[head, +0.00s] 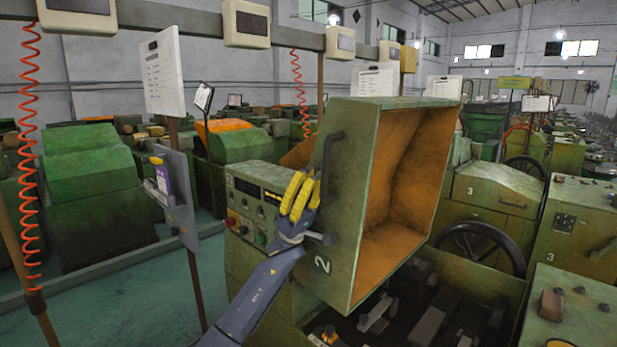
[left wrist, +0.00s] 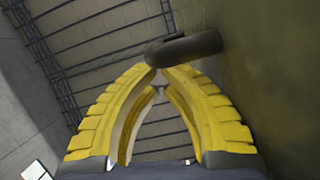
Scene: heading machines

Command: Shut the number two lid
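The number two lid (head: 345,245) is a large green box-shaped cover with an orange inside. It stands raised and open above its machine, marked with a white 2. A dark bar handle (head: 327,165) is on its left face and also shows in the left wrist view (left wrist: 185,48). My left gripper (head: 303,182) has yellow fingers pointing up, close beside the handle. In the left wrist view its fingertips (left wrist: 157,69) come together right by the handle's end. Nothing shows clearly between them; whether they touch the handle I cannot tell. My right gripper is not in view.
The machine's control panel (head: 254,207) is left of the lid. Dark mechanisms (head: 425,315) lie exposed below the opening. A number three machine (head: 492,195) with a black handwheel (head: 483,250) stands to the right. A grey post-mounted panel (head: 175,195) is at left, over open green floor.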

